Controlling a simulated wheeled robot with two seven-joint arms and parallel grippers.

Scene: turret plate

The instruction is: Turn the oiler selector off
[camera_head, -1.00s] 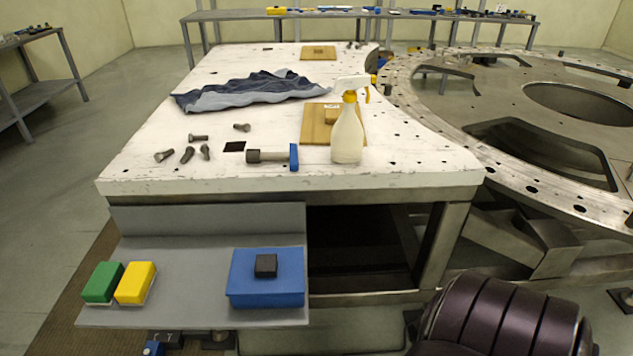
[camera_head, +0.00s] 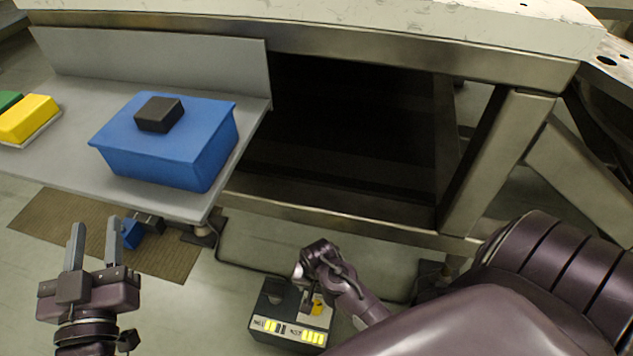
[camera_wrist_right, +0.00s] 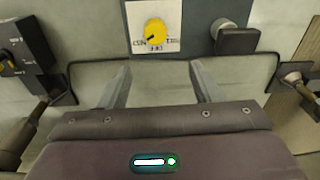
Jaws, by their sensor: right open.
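The oiler selector is a round yellow knob (camera_wrist_right: 155,32) on a white label plate (camera_wrist_right: 133,12) in the right wrist view. A dark mark on the knob points to the lower left; the lettering below is too small to read surely. In the head view the yellow knob (camera_head: 318,306) shows partly on a dark box (camera_head: 262,321) near the floor. My right gripper (camera_wrist_right: 160,78) is open and empty, its fingers apart on either side below the knob, not touching it. In the head view my right gripper (camera_head: 309,292) partly covers the box. My left gripper (camera_head: 95,230) is open and empty at lower left.
A second round knob (camera_wrist_right: 222,27) sits right of the selector. A grey shelf (camera_head: 75,160) with a blue bin (camera_head: 170,150) and a yellow block (camera_head: 28,119) overhangs at left. A blue fitting (camera_head: 131,233) is below it. A steel table leg (camera_head: 495,165) stands at right.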

